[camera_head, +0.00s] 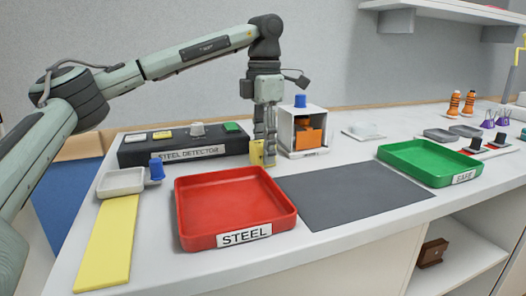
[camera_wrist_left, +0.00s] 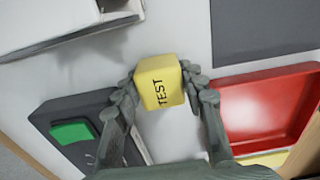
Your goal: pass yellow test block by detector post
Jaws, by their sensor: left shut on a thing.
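A yellow block marked TEST (camera_wrist_left: 160,82) is held between the fingertips of my left gripper (camera_wrist_left: 158,90). In the head view the block (camera_head: 256,153) shows beside the fingers of my left gripper (camera_head: 265,158), just behind the red tray and near the right end of the black steel detector (camera_head: 185,153). The detector carries a pale knob, a green button and light pads on top; its green end (camera_wrist_left: 73,132) shows in the wrist view. I cannot tell which part is the detector post. My right gripper is not in view.
A red STEEL tray (camera_head: 236,240) stands in front, a dark mat (camera_head: 350,195) to its right, then a green SAFE tray (camera_head: 430,163). A white box with an orange inside (camera_head: 303,117) stands right of my gripper. A blue knob (camera_head: 156,168) and white dish (camera_head: 121,182) sit left.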

